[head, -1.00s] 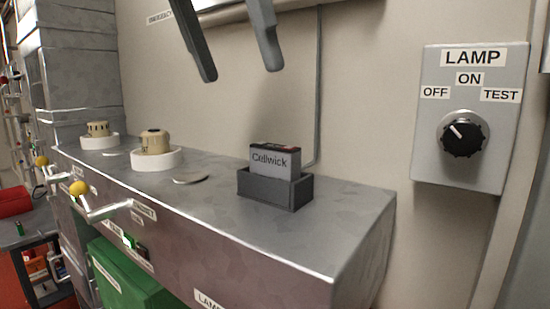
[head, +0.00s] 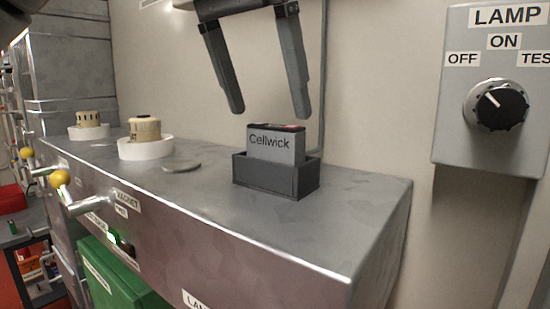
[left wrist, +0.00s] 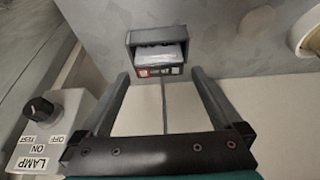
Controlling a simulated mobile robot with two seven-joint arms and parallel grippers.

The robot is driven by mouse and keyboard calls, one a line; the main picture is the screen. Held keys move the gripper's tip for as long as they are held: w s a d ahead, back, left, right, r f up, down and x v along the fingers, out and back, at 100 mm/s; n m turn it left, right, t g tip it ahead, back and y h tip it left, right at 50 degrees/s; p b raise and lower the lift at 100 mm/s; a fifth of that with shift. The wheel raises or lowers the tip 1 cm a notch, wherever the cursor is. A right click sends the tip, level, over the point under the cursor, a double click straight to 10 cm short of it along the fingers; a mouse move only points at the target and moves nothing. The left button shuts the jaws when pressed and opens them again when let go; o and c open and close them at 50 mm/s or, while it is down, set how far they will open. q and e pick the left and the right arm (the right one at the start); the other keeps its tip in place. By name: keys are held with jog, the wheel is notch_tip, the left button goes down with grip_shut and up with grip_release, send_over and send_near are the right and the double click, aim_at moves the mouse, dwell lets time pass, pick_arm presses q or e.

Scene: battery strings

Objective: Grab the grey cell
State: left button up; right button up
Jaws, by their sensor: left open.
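The grey cell (head: 276,145), marked "Cellwick", stands upright in a dark grey open-topped holder (head: 276,178) on the metal bench top. Its lower part is hidden by the holder wall. In the left wrist view the cell (left wrist: 160,62) shows in its holder (left wrist: 134,40), ahead of the fingertips. My left gripper (head: 270,112) is open and empty, with its fingers pointing down just above the cell in the head view. In the left wrist view its fingers (left wrist: 160,72) are spread to either side of the cell. My right gripper is not in view.
A lamp switch box (head: 452,130) with a black knob is on the wall at right. Two white rings (head: 146,148) with cream parts and a flat grey disc (head: 182,166) lie left of the holder. Yellow-knobbed levers (head: 60,177) stick out from the bench front.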

aim_at(276, 126)
pick_arm(q)
jog(key=x, duration=0.4)
jog(key=shift+w+d+f, duration=0.15)
jog(key=shift+d+f, duration=0.1)
jog(key=c, duration=1.4)
jog(key=shift+r, duration=0.2)
